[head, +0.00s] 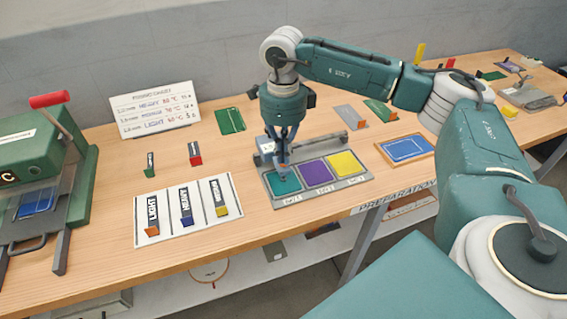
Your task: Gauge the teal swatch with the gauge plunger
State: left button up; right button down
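The teal swatch (287,184) lies in the left place of a grey tray (317,194), beside a purple and a yellow swatch. My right gripper (284,163) points down just above the back part of the teal swatch. Its fingers come close together at the tips, with a small orange-red part showing there. Whether they grip it is too small to tell. A small pale box (265,146) with a dark mark shows beside the fingers. I cannot make out the gauge plunger for certain; the gripper hides much of this spot. My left gripper is not in view.
A white board (176,220) with three labelled blocks lies left of the tray. A green press (40,165) with a red handle stands far left. A sign (155,108) stands at the back. A blue panel (405,148) lies to the right. Bare wood surrounds the small red and green blocks.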

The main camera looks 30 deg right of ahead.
jog(key=shift+r+p, duration=1.85)
jog(key=shift+r, duration=1.4)
